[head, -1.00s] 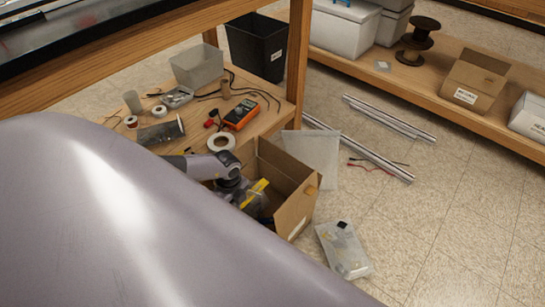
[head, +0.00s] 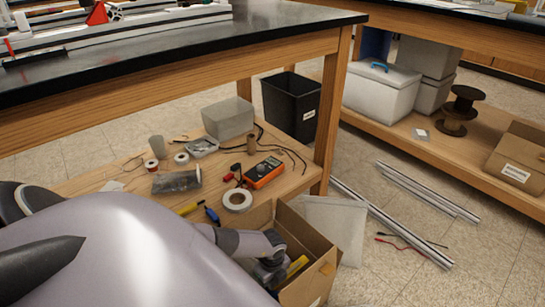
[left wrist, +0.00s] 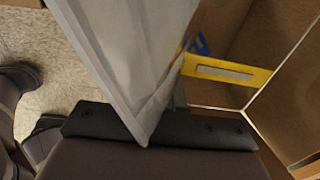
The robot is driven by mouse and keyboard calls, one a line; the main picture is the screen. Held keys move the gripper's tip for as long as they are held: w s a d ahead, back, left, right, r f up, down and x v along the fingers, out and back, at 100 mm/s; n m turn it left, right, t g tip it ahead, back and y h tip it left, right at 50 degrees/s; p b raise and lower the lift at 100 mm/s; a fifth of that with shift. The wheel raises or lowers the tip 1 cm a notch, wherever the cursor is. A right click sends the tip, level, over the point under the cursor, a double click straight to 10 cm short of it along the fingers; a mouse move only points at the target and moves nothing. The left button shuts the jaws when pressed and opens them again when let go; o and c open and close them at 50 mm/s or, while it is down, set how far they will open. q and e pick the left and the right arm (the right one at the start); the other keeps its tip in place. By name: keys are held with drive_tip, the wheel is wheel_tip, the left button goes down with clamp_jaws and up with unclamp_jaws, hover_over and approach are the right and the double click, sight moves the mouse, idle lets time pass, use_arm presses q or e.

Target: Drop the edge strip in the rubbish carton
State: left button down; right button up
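The open brown rubbish carton (head: 312,237) stands on the floor against the shelf. My left gripper (head: 270,278) is at the carton's mouth, partly hidden by my arm and the wall. A yellow piece (head: 297,266) lies beside it inside the carton. In the left wrist view this yellow piece (left wrist: 232,72) has a grey inset, with something blue next to it. A pale sheet (left wrist: 140,50) runs down in front of my gripper body (left wrist: 150,130). I cannot make out which thing is the edge strip, or the fingertips. My right gripper is not in view.
A white panel (head: 338,226) leans behind the carton. The low shelf (head: 120,185) holds an orange meter (head: 264,172), a tape roll (head: 237,200) and a clear bin (head: 228,118). Aluminium profiles (head: 405,229) lie on the floor. A black bin (head: 291,103) stands behind.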

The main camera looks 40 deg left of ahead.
use_arm(q)
wheel_tip(320, 180, down, 11)
drive_tip(key=b, duration=0.7)
drive_tip(key=shift+r+b, duration=0.15)
drive_tip(key=shift+b, duration=0.2)
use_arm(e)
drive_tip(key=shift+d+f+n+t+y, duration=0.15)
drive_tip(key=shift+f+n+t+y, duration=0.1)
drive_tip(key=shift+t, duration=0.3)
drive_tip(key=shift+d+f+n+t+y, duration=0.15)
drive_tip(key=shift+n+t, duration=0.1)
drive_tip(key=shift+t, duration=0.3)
use_arm(q)
drive_tip(key=shift+f+b, duration=0.55)
drive_tip(key=shift+f, duration=0.1)
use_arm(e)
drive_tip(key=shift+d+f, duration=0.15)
use_arm(q)
drive_tip(key=c, duration=1.3)
unclamp_jaws()
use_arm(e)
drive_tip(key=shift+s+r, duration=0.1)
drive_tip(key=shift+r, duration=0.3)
